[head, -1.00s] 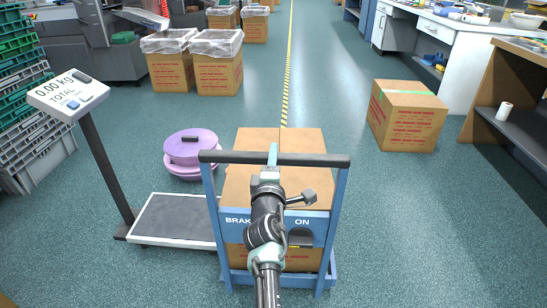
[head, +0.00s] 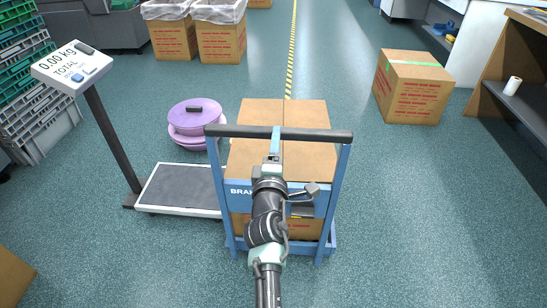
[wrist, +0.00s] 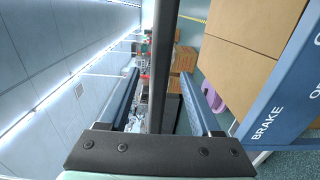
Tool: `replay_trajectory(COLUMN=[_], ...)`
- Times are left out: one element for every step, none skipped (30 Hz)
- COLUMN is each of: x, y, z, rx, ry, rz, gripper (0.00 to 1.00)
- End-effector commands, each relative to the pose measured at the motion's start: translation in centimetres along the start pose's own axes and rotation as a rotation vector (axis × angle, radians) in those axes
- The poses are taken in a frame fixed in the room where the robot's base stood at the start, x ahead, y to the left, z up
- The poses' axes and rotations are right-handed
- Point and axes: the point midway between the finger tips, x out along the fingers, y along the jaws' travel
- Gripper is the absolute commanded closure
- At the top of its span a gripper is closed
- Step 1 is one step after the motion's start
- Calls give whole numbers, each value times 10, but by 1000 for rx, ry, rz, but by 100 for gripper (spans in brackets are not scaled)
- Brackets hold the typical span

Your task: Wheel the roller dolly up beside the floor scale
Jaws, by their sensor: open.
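The roller dolly (head: 229,205) has a blue frame with a dark top handle bar and carries several cardboard boxes (head: 305,150). Its brake panel shows the letters "BRAK"; the rest is behind my arm. The floor scale platform (head: 180,187) lies just left of the dolly, with its display (head: 72,66) on a post reading 0.00 kg. The platform's right edge meets the dolly's left side in the picture; I cannot tell if they touch. My gripper (head: 274,143) is at the middle of the handle bar. In the wrist view the bar (wrist: 160,80) runs between its open blue fingers.
A lilac round lidded tub (head: 194,122) stands behind the scale. A cardboard box (head: 412,90) stands on the floor at right, near a brown shelf unit (head: 520,110). Green and grey crates (head: 32,120) are stacked at left. The floor right of the dolly is clear.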

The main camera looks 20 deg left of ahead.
Motion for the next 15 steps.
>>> replay_trajectory(x=[-10, -15, -22, -28, -32, -39, -44, -48, -53, -57, -60, -64, -67, -69, -72], y=[3, 4, 4, 4, 4, 4, 3, 4, 4, 4, 3, 3, 2, 2, 2], z=[0, 0, 0, 0, 0, 1, 0, 0, 0, 0, 0, 0, 0, 0, 0], rx=[0, 0, 1, 2, 2, 1, 1, 1, 2, 1, 1, 0, 0, 1, 1], ry=[0, -1, -1, -1, -1, -1, -1, 0, -1, -1, 0, 0, 0, 0, 0], rz=[-3, -2, -2, -2, -2, -2, -2, -2, -1, -1, -1, -1, -1, 0, 0], gripper=[35, 35, 35, 35, 35, 35, 35, 35, 35, 35, 35, 35, 35, 35, 35])
